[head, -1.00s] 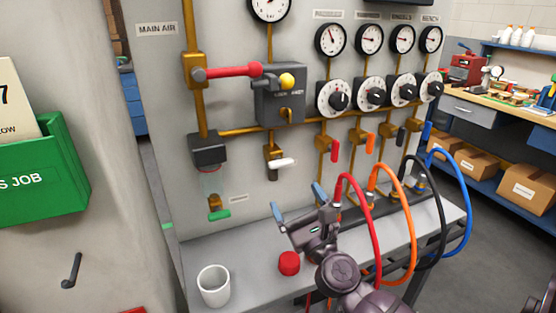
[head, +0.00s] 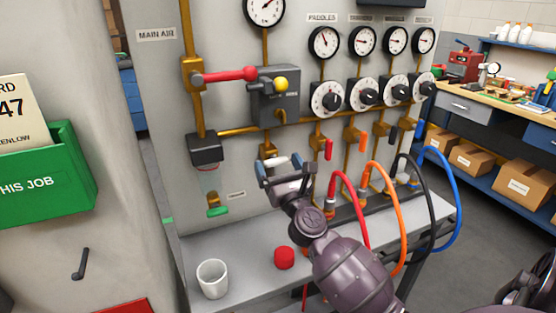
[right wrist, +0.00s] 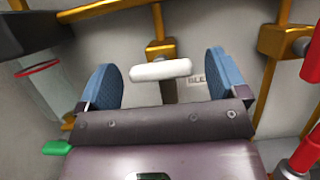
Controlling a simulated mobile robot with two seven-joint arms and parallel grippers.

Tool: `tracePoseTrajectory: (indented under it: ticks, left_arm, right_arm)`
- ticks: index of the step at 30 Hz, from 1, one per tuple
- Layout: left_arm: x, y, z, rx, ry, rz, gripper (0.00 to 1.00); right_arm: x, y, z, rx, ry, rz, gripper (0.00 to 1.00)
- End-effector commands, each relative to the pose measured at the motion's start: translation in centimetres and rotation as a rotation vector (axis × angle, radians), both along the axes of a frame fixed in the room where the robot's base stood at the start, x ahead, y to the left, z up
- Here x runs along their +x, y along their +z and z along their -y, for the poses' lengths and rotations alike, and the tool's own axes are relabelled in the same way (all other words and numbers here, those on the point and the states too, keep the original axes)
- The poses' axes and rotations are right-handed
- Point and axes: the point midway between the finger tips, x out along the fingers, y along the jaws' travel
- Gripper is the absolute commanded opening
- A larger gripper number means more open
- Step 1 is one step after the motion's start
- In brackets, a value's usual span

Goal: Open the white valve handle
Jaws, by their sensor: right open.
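The white valve handle (right wrist: 160,70) is a short rounded bar on a brass valve (right wrist: 160,48) on the panel. In the right wrist view it lies nearly level, in the gap between the two blue finger pads and ahead of the palm. In the head view the white handle (head: 277,162) shows just behind my right gripper (head: 280,170), partly covered by it. My right gripper (right wrist: 163,82) is open and holds nothing; whether a pad touches the handle I cannot tell. My left gripper is not in view.
A red lever (head: 230,75) and a grey box with a yellow knob (head: 281,84) sit above. A red hose (head: 348,195) and an orange hose (head: 398,220) loop close right of my arm. A white cup (head: 212,279) and red cap (head: 284,258) stand on the grey shelf.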

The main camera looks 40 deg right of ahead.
Motion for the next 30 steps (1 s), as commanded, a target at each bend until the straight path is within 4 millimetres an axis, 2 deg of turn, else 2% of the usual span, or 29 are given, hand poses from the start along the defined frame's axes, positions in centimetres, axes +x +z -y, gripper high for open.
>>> tracePoseTrajectory:
  ticks: [6, 15, 24, 30]
  left_arm:
    - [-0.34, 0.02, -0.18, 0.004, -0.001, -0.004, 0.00]
    - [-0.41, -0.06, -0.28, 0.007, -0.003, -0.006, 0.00]
    - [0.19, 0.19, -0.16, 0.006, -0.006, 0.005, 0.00]
    - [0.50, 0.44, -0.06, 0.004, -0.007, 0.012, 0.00]
  right_arm:
    - [1.21, 0.47, 0.27, -0.001, 0.000, -0.001, 0.92]
    - [1.29, 0.48, 0.30, -0.001, 0.000, -0.001, 0.90]
    - [1.27, 0.48, 0.30, -0.001, 0.000, -0.001, 0.44]
    - [1.26, 0.53, 0.31, -0.011, -0.001, -0.004, 0.42]
